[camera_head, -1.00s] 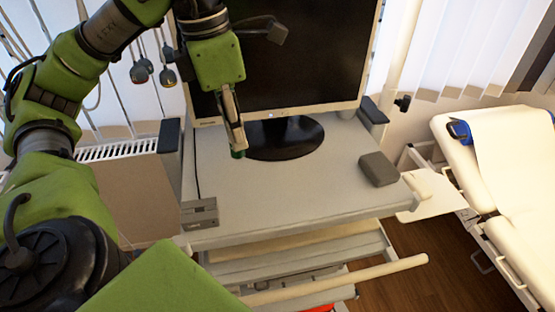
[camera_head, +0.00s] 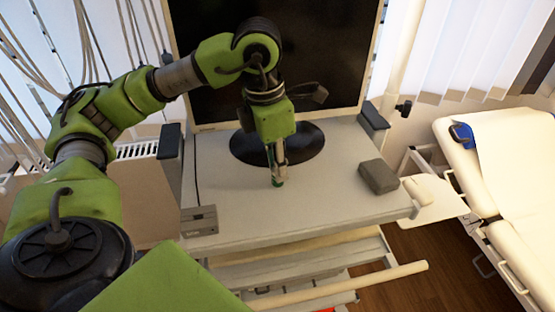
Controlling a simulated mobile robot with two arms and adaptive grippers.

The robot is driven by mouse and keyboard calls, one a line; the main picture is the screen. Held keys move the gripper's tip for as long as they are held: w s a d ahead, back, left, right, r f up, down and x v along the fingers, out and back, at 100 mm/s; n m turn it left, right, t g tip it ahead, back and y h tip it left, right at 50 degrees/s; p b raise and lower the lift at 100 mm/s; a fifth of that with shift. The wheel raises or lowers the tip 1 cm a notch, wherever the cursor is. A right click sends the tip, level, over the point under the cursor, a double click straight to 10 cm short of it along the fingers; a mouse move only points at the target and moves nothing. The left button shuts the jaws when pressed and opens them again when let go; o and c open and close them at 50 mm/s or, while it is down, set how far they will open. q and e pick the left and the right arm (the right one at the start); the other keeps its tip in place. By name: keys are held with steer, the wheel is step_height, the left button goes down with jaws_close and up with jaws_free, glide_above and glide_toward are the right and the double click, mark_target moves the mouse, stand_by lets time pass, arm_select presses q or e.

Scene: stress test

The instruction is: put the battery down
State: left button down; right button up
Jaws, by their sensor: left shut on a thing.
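The battery (camera_head: 277,182) is a small green piece at the tips of my left gripper (camera_head: 278,172). The gripper is shut on it and points down, over the middle of the grey cart top (camera_head: 320,205), in front of the monitor's base. Most of the battery is hidden by the fingers. It is at or just above the surface; I cannot tell whether it touches. My right gripper is not in view.
A monitor (camera_head: 335,70) on a dark round base (camera_head: 308,140) stands behind the gripper. A dark grey box (camera_head: 378,176) lies at the right of the cart top, and a small grey device (camera_head: 199,220) at the front left. The front middle is clear. A white bed (camera_head: 500,170) is at the right.

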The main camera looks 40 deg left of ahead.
arm_select(q)
steer(key=shift+f+b, duration=0.25)
steer(key=shift+b, duration=0.05)
steer(key=c, duration=1.9)
jaws_free()
steer(key=shift+r, duration=0.1)
